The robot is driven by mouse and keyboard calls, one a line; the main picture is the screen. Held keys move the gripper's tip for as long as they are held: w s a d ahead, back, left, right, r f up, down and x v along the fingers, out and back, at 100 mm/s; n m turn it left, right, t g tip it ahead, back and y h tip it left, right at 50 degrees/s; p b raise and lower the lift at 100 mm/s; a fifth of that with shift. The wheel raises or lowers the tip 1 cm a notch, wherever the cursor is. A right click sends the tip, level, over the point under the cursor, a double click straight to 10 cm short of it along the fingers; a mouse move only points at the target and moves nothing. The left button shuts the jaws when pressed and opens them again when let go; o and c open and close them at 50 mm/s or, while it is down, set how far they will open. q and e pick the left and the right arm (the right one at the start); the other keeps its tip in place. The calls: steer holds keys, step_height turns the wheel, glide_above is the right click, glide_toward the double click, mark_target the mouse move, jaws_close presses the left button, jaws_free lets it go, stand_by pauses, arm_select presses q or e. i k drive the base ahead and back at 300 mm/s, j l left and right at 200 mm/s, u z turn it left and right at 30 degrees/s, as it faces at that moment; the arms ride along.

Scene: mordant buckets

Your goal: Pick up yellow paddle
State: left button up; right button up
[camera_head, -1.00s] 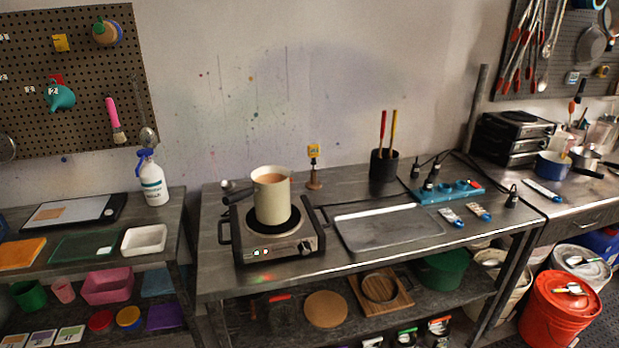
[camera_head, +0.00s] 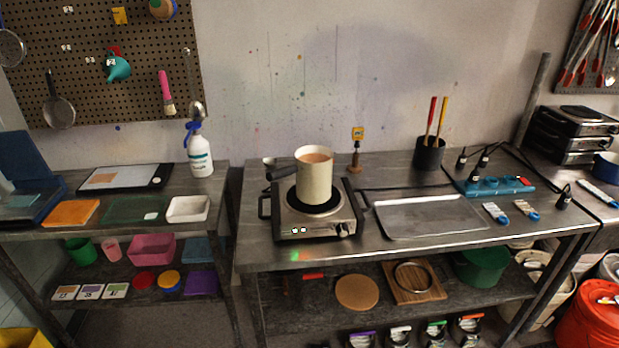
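The yellow paddle (camera_head: 442,116) stands upright in a black cup (camera_head: 429,154) at the back of the middle table. Its handle sticks out of the cup, and its lower end is hidden inside. A red paddle (camera_head: 431,117) stands in the same cup, just left of the yellow one. Neither of my grippers shows in the head view.
A beige pot (camera_head: 313,179) stands on a hot plate (camera_head: 292,222) left of the cup. A metal tray (camera_head: 414,232) lies in front of the cup, and a blue power strip (camera_head: 483,188) with plugs and cables lies to its right. A small yellow-tagged stand (camera_head: 356,150) is between pot and cup.

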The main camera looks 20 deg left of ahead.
mark_target(435, 144)
steer(key=l+u, duration=0.1)
steer(key=u, duration=0.6)
steer(key=l+u, duration=0.35)
steer(key=l, duration=0.2)
steer(key=l+u, duration=0.4)
steer(key=l, duration=0.2)
steer(key=k+l+u, duration=0.15)
steer(key=l+u, duration=0.2)
steer(key=l, duration=0.15)
